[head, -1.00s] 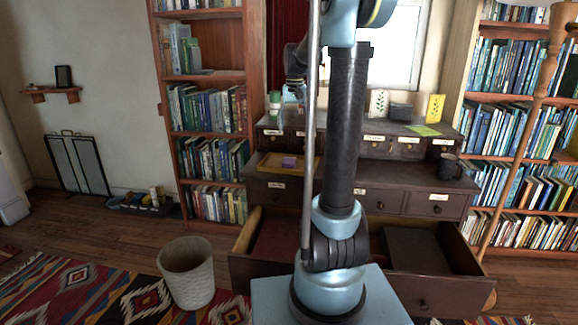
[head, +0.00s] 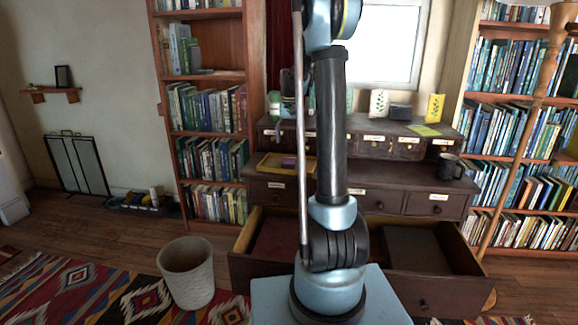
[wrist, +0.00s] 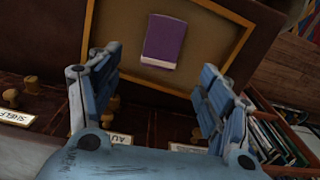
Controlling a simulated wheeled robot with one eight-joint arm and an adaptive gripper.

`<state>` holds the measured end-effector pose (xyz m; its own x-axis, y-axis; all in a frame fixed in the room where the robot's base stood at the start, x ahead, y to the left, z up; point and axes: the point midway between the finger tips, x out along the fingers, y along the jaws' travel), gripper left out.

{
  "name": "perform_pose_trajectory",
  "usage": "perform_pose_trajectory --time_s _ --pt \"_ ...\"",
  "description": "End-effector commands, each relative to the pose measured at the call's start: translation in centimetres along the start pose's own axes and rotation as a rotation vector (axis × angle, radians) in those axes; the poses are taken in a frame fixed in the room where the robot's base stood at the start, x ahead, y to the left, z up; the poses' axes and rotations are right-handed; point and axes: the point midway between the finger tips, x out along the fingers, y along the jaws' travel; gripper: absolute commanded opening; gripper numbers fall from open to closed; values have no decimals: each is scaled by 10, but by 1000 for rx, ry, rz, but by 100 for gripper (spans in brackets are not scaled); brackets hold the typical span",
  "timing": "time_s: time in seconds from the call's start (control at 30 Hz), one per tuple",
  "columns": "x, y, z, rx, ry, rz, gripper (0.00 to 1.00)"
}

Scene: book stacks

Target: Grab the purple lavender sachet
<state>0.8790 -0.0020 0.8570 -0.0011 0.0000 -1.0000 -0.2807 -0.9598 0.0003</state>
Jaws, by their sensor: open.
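The purple lavender sachet (wrist: 163,42) lies in a shallow yellow-framed tray (wrist: 239,50) at the top middle of the wrist view. The sachet is a small purple block with a pale strip along its near edge. My gripper (wrist: 160,66) is open, with one finger on each side of the picture. The sachet appears between and beyond the fingertips, and nothing is held. In the head view the tray (head: 264,168) sits on the left of the dark desk, below my gripper (head: 289,108).
The desk has small labelled drawers (head: 405,146) along its back. A dark mug (head: 450,167) stands at its right. A bookcase (head: 210,110) stands close on the left. A white basket (head: 187,270) is on the floor.

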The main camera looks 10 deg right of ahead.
Motion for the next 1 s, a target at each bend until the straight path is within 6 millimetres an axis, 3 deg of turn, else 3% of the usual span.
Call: perform_pose_trajectory --time_s 0.2,0.47,0.8,1.0 --pt "35 0 0 0 0 0 72" --pt "51 -1 1 0 0 0 72" --pt "92 -4 5 -1 0 0 72" --pt "100 -3 5 -1 1 0 72"
